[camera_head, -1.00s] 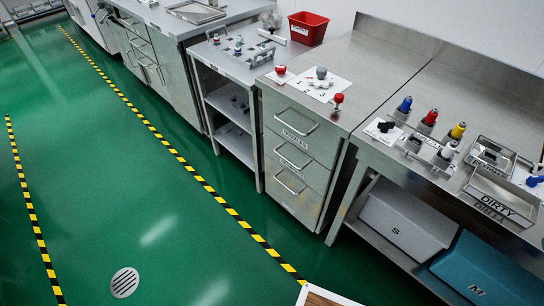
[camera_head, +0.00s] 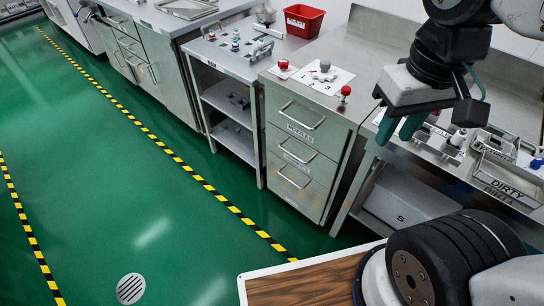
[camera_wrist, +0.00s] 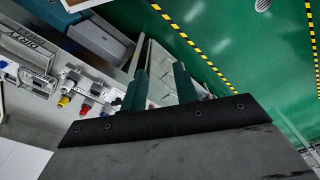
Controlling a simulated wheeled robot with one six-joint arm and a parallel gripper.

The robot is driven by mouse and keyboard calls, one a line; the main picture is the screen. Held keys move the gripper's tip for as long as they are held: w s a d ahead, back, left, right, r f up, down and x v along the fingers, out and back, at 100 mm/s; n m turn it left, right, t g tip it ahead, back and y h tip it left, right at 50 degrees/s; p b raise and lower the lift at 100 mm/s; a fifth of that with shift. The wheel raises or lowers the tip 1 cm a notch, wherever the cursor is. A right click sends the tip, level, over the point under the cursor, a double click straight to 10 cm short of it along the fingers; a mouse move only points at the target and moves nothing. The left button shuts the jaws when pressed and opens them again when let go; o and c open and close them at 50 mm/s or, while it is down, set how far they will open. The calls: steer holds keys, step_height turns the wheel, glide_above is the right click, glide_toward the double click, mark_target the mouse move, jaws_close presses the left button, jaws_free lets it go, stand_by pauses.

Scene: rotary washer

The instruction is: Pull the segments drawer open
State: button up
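A steel cabinet has three stacked drawers, all closed: a top drawer (camera_head: 308,114), a middle drawer (camera_head: 300,147) and a bottom drawer (camera_head: 292,188). Each has a bar handle. The top label seems to read NOZZLES; the lower labels are too small to read surely, so I cannot tell which is the segments drawer. My gripper (camera_head: 399,128) points down to the right of the cabinet, near the front of the adjoining bench and apart from the handles. In the wrist view my gripper (camera_wrist: 160,88) has its two teal fingers apart with nothing held.
The steel bench (camera_head: 375,150) at right carries valves and a DIRTY tray (camera_head: 505,187). A grey bin marked S (camera_head: 405,200) sits below it. A red bin (camera_head: 303,20) stands behind. Green floor (camera_head: 150,190) before the drawers is clear.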

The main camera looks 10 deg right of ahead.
steer(key=w+a+f+n+g+h, duration=0.1)
steer(key=w+f+n+g+h, duration=0.3)
steer(key=w+f, duration=0.65)
steer(key=n+t+h, duration=0.3)
steer(key=t+h, duration=0.6)
steer(key=t, duration=0.3)
glide_toward(294, 157)
steer(key=r+x, duration=0.1)
steer(key=x, duration=0.7)
steer(key=f+x, duration=0.1)
steer(key=x, duration=0.2)
steer(key=shift+a, duration=0.15)
steer(key=shift+c, duration=0.3)
jaws_close()
